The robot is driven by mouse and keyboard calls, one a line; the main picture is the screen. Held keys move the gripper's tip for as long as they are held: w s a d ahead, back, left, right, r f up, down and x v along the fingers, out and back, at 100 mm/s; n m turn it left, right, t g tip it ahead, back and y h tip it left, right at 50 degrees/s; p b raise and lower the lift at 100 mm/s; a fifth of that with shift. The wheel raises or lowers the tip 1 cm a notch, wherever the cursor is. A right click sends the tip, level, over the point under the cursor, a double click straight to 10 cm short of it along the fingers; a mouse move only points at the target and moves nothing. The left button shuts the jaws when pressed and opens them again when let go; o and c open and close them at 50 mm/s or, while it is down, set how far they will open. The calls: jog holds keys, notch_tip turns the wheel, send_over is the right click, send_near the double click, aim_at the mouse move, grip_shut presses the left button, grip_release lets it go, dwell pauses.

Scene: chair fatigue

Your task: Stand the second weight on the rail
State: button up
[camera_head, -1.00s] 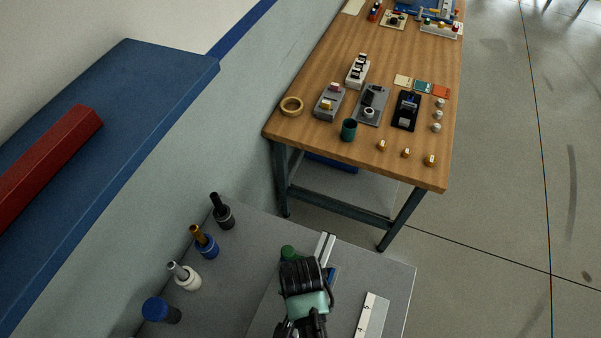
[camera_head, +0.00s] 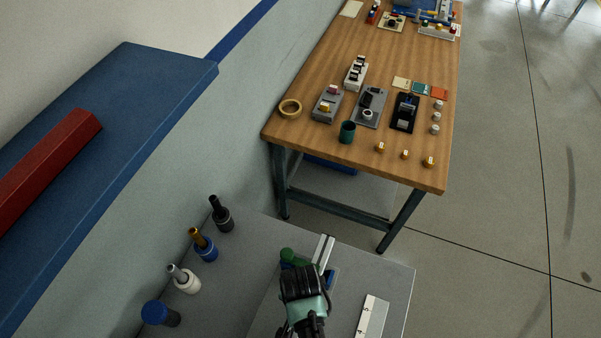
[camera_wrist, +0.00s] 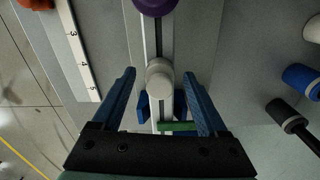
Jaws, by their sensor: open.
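A grey slotted rail (camera_wrist: 167,40) runs up the middle of the wrist view; its end shows in the head view (camera_head: 325,250). A pale round-topped piece (camera_wrist: 159,73) is on the rail, apparently upright, seen from above. I cannot tell for sure that it is the second weight. My gripper (camera_wrist: 161,76) is open, its blue fingers on either side of this piece with visible gaps. A purple round piece (camera_wrist: 155,5) is also on the rail, farther up the wrist view. In the head view my gripper (camera_head: 303,318) is mostly hidden by my wrist.
Black (camera_head: 221,216), blue (camera_head: 205,248) and white (camera_head: 186,281) stemmed pieces and a blue-capped one (camera_head: 156,312) stand left on the grey bench. A green part (camera_wrist: 178,126) lies near the rail. A numbered scale (camera_wrist: 78,52) is beside it. A wooden table (camera_head: 330,140) stands beyond.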

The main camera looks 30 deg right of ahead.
notch_tip(320, 180, up, 12)
jog(key=shift+r, duration=0.15)
dwell(0.5)
dwell(0.4)
